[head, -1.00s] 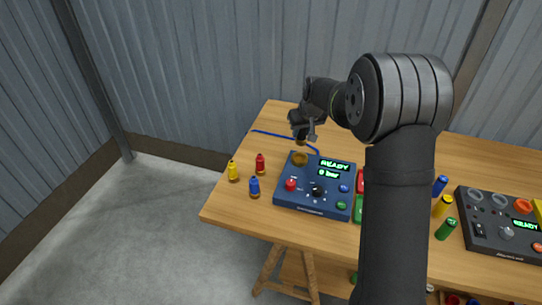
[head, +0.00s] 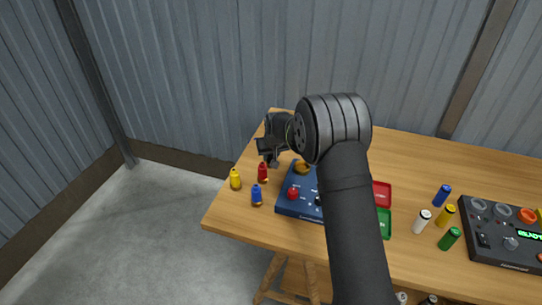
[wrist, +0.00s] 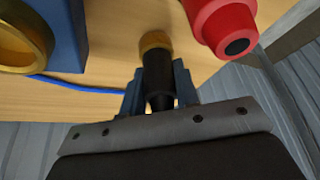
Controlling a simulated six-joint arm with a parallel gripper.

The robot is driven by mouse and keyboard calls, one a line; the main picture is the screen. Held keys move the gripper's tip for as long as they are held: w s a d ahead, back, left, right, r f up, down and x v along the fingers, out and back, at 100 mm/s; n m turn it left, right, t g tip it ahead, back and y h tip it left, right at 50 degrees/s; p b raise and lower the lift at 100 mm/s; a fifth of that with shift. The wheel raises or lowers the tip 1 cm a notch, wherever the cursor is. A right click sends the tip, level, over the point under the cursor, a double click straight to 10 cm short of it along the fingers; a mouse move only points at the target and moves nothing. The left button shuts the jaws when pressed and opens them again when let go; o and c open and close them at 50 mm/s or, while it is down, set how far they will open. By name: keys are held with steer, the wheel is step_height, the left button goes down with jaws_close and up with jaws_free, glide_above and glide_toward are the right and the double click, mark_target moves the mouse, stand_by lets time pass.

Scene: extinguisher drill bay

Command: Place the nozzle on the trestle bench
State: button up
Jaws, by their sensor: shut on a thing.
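The nozzle (wrist: 157,75) is a black tapered piece with a brass collar, between my gripper's fingers in the wrist view. My gripper (head: 270,155) is shut on it, low over the left back part of the trestle bench (head: 430,165). The bare wood also shows in the wrist view (wrist: 110,65). The nozzle's brass end points toward the wood; I cannot tell whether it touches. In the head view my gripper mostly hides the nozzle. The blue control box (head: 298,208) with its brass port (head: 302,168) is right of my gripper, partly hidden by my arm.
A red bottle (head: 263,173) stands close to the nozzle; yellow (head: 235,179) and blue (head: 256,195) bottles stand nearby. A blue hose (wrist: 85,88) runs along the wood. Red (head: 381,193) and green (head: 384,222) trays, several small cylinders and a dark panel (head: 505,240) are at right.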

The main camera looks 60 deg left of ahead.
steer(key=shift+f, duration=0.2)
steer(key=o, duration=1.1)
steer(key=shift+f, duration=0.1)
steer(key=v, duration=1.2)
steer(key=shift+a, duration=0.1)
steer(key=x, duration=1.1)
steer(key=shift+a+f, duration=0.1)
steer(key=shift+f, duration=0.3)
steer(key=shift+r, duration=1.05)
